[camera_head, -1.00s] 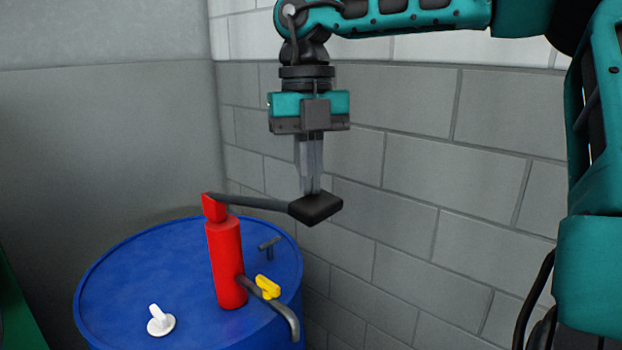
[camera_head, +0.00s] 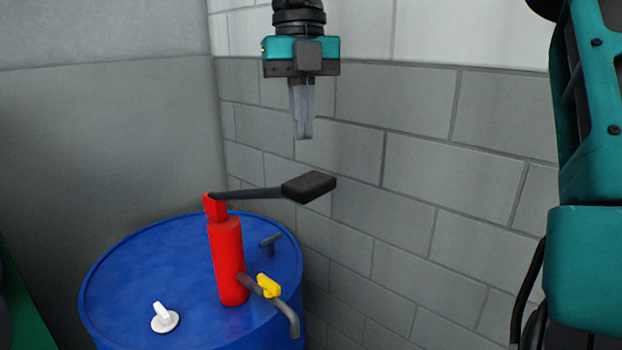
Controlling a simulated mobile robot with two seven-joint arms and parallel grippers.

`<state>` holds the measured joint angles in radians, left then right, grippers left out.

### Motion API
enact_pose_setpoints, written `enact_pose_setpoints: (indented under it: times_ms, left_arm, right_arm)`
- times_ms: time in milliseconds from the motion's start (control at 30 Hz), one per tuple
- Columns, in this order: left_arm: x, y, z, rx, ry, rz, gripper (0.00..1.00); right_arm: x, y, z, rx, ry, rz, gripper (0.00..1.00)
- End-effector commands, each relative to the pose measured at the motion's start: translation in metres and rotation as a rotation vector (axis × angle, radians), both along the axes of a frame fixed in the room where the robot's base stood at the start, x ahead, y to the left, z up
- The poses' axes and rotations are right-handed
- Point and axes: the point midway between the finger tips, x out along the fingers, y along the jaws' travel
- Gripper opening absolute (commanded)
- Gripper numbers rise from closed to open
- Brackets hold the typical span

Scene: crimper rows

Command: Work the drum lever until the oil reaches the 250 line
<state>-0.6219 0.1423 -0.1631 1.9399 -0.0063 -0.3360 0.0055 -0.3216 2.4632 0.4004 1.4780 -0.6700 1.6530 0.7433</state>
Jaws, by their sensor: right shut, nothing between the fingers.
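The drum lever (camera_head: 255,193) is a dark arm with a black block handle (camera_head: 309,187), reaching right from the top of the red pump (camera_head: 228,262). The pump stands upright on the blue drum (camera_head: 125,285). A grey spout (camera_head: 290,318) with a yellow valve handle (camera_head: 268,286) comes out of the pump's side. My right gripper (camera_head: 304,137) points down with its fingers shut and empty, above the lever handle with a gap between them. My left gripper is not in view. No oil and no 250 line show.
A white cap (camera_head: 165,318) and a small dark T-shaped fitting (camera_head: 270,243) sit on the drum top. A grey block wall (camera_head: 450,190) stands close behind and right of the drum. A green edge (camera_head: 25,310) shows at lower left.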

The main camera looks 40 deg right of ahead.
Motion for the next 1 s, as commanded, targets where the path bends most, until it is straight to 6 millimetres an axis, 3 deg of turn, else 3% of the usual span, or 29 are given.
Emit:
enact_pose_setpoints:
  times_ms: [100,333,1000]
  left_arm:
    - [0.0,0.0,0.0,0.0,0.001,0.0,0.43]
    - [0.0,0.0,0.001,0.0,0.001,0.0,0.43]
    - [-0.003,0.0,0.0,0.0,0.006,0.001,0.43]
  right_arm:
    - [0.003,-0.001,0.027,-0.002,-0.003,-0.002,0.0]
    - [0.005,-0.002,0.057,-0.001,-0.002,-0.001,0.0]
    - [0.005,-0.003,0.065,0.0,-0.001,0.0,0.0]
